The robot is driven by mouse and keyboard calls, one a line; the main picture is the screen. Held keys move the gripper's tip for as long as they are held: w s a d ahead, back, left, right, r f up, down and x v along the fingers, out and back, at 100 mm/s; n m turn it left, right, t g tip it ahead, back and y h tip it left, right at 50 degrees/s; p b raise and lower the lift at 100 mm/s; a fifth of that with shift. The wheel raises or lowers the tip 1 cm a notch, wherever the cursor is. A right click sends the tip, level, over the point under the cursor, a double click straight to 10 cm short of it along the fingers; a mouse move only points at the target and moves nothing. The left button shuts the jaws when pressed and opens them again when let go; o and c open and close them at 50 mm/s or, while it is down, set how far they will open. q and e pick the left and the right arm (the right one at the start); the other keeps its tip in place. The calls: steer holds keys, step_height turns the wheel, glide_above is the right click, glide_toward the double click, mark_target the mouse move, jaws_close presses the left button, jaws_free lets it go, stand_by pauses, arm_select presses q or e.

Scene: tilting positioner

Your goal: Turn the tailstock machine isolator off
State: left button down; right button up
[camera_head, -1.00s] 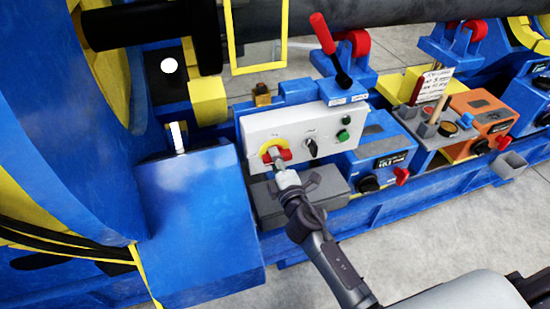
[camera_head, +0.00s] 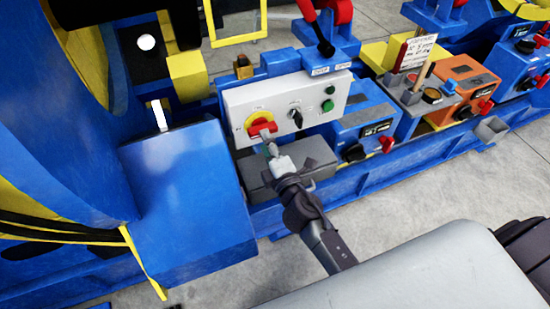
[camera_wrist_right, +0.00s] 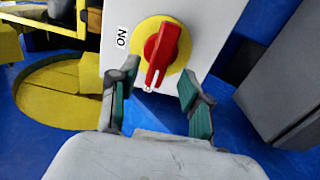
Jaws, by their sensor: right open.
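The isolator is a red rotary handle on a yellow disc (camera_head: 259,125), at the left of a white panel (camera_head: 285,103) in the head view. The red handle (camera_wrist_right: 160,56) also shows in the right wrist view, with an ON label (camera_wrist_right: 122,37) to its left. There its narrow end points down, away from the label. In the head view the handle lies roughly level. My right gripper (camera_head: 270,150) is just below and in front of the handle. In the right wrist view its two fingers (camera_wrist_right: 158,88) are apart, with the handle's lower end between and beyond them, apparently untouched. My left gripper is not in view.
A black selector (camera_head: 297,117) and green buttons (camera_head: 328,105) sit to the right on the panel. A grey box (camera_head: 300,163) lies below it. A large blue housing (camera_head: 185,200) stands close on the left.

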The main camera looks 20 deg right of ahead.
steer(key=s, duration=0.7)
steer(key=shift+s, duration=0.15)
steer(key=shift+d, duration=0.1)
steer(key=s+f+m+g+p, duration=0.1)
steer(key=s+f+m+g, duration=0.25)
steer(key=f, duration=0.65)
steer(key=s+f+m+g+p, duration=0.15)
steer(key=s+f, duration=0.25)
steer(key=f, duration=0.5)
steer(key=s+f+m+g+p, duration=0.1)
steer(key=s+f+m+g, duration=0.2)
steer(key=f, duration=0.7)
steer(key=s+d+f+m+g, duration=0.2)
steer(key=s+f, duration=0.3)
steer(key=s, duration=0.4)
steer(key=s+d+f+m+g+p, duration=0.1)
steer(key=s+d+f+m+g, duration=0.1)
steer(key=s, duration=0.8)
steer(key=s+d+f+m+g+p, duration=0.1)
steer(key=s+f+m+g, duration=0.3)
steer(key=s+f, duration=0.4)
steer(key=shift+s+d+f+g+h, duration=0.3)
steer(key=shift+s+d+g, duration=0.2)
steer(key=shift+s+d, duration=0.3)
steer(key=shift+w+d, duration=0.1)
